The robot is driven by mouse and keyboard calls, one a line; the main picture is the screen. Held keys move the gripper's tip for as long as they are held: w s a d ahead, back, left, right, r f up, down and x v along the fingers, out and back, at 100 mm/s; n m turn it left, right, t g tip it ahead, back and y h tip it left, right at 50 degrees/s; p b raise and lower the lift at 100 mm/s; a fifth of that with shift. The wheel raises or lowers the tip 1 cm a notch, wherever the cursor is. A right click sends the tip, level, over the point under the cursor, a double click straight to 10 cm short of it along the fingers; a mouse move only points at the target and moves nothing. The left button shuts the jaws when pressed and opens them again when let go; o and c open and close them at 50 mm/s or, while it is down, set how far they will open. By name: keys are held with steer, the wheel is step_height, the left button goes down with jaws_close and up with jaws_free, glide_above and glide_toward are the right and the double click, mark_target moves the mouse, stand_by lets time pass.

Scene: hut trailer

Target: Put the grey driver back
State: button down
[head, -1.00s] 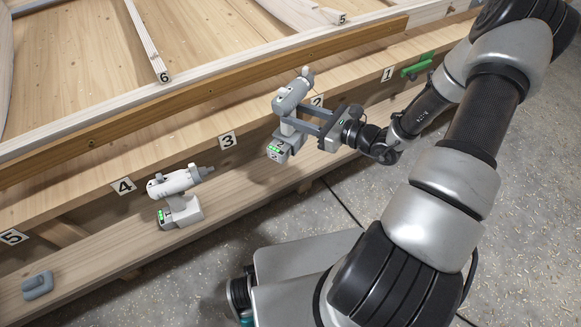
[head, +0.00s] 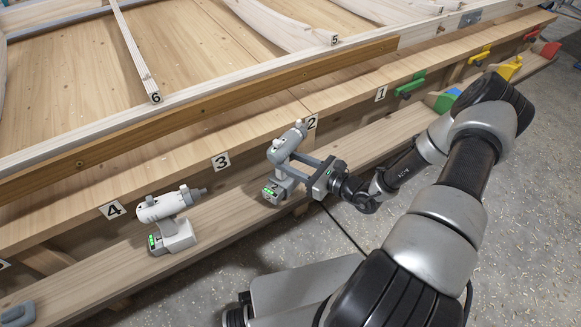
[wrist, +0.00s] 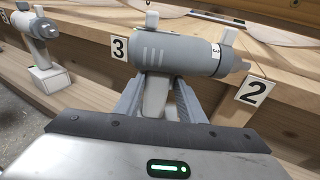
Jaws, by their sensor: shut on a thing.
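The grey driver (head: 285,147) is upright above the lower plank (head: 232,214), between the number 3 and number 2 labels. Its battery base (head: 279,190) has green lights and is at the plank; I cannot tell whether it touches. My gripper (head: 302,170) is shut on the grey driver's handle, coming from the right. In the wrist view the grey driver (wrist: 178,55) lies across the top of my fingers (wrist: 157,98), its nose to the right. Its base is hidden there behind my gripper.
A white driver (head: 166,207) stands on the lower plank near number 4, also at left in the wrist view (wrist: 36,26). A grey-blue object (head: 18,314) lies at the bottom left. Coloured clamps (head: 410,84) line the rail at right. The plank between the drivers is clear.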

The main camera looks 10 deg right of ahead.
steer(key=shift+f, duration=0.65)
steer(key=shift+f, duration=0.2)
steer(key=c, duration=1.2)
jaws_free()
steer(key=shift+o, duration=0.2)
steer(key=shift+s+d+r, duration=0.1)
steer(key=shift+r, duration=0.05)
steer(key=p+v, duration=0.1)
steer(key=v, duration=1)
steer(key=shift+s+d+p, duration=0.25)
steer(key=shift+s+p, duration=0.05)
steer(key=shift+p, duration=0.05)
